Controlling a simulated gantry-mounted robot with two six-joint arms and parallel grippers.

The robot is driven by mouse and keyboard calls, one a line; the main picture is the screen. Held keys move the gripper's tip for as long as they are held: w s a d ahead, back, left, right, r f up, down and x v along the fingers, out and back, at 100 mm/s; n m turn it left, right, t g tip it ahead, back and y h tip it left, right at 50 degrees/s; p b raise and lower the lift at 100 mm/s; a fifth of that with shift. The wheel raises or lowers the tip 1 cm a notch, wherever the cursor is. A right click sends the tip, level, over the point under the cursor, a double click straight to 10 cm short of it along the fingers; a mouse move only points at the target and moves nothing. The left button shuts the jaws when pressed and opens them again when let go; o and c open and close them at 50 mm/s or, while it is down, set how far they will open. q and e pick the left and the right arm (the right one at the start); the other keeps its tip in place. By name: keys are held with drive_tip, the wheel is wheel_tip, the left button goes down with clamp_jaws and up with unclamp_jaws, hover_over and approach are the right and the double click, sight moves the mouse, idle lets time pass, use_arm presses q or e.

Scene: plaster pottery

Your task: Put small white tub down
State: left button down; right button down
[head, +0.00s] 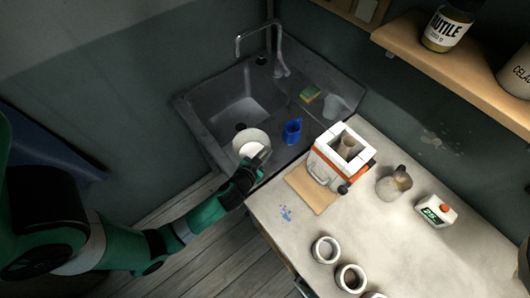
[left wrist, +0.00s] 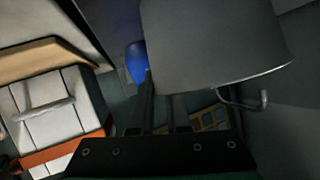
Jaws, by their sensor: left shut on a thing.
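The small white tub (head: 244,135) is at the front of the sink, with white showing inside it. My left gripper (head: 262,157) is shut on the tub's near right side. In the left wrist view the tub (left wrist: 215,45) fills the upper middle, above the fingers (left wrist: 165,110). In the head view the tub overlaps the sink's front part; I cannot tell whether it touches the sink. My right gripper is not in view.
The grey sink (head: 207,103) has a tap (head: 277,62). A blue jug (head: 292,131) and a sponge (head: 310,94) stand on its right deck. An orange-and-white kiln (head: 322,164), a vase (head: 391,185) and several round pots stand on the worktop (head: 378,238).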

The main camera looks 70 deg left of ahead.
use_arm(q)
drive_tip(key=c, duration=0.9)
unclamp_jaws()
drive_tip(key=shift+f, duration=0.1)
drive_tip(key=shift+s+r, duration=0.1)
drive_tip(key=shift+r, duration=0.1)
drive_tip(key=v, duration=1.2)
